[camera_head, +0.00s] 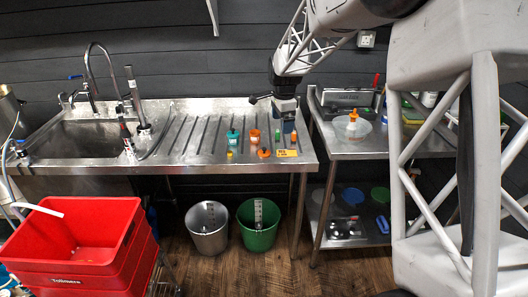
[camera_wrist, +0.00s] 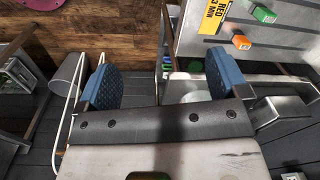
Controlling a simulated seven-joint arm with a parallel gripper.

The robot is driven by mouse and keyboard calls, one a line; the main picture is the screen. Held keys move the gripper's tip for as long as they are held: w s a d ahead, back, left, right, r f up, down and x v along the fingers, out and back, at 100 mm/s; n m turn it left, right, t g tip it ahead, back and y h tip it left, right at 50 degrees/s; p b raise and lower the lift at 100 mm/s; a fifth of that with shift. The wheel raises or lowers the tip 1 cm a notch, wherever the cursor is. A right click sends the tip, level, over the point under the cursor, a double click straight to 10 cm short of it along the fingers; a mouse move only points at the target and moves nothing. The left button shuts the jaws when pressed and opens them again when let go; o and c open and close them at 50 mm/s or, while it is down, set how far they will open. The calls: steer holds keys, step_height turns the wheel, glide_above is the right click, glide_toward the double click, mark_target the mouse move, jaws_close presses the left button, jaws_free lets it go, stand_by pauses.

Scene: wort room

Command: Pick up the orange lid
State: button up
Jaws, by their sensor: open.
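A low, round orange piece (camera_head: 264,153), which looks like the orange lid, lies near the front edge of the steel drainboard (camera_head: 185,158). Another orange-topped item (camera_head: 255,134) stands just behind it, too small to make out. My gripper (camera_head: 288,126) is above the drainboard's right end, to the right of both. In the wrist view, my gripper (camera_wrist: 162,82) has its two blue pads wide apart with nothing between them. The orange lid cannot be made out in the wrist view.
A yellow card (camera_head: 287,153), small orange block (camera_wrist: 241,42), green block (camera_wrist: 264,14) and teal-topped item (camera_head: 233,135) are nearby on the drainboard. The sink (camera_head: 75,140) is left; a side table (camera_head: 350,150) with an orange-knobbed clear bowl (camera_head: 352,126) is right.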

mark_target(263, 149)
steer(key=w+a+f+m, duration=0.1)
steer(key=w+a+f, duration=0.1)
steer(key=w+f, duration=0.2)
steer(key=w+a+f+m, duration=0.2)
steer(key=w+f, duration=0.3)
steer(key=w, duration=0.1)
steer(key=w+a+f+m, duration=0.2)
steer(key=w+f, duration=0.3)
steer(key=shift+w+a+f+g, duration=0.1)
steer(key=shift+a+f+g, duration=0.1)
steer(key=shift+g, duration=0.2)
steer(key=shift+f, duration=1.3)
steer(key=shift+d+f, duration=0.1)
steer(key=shift+f, duration=2.55)
steer(key=c, duration=1)
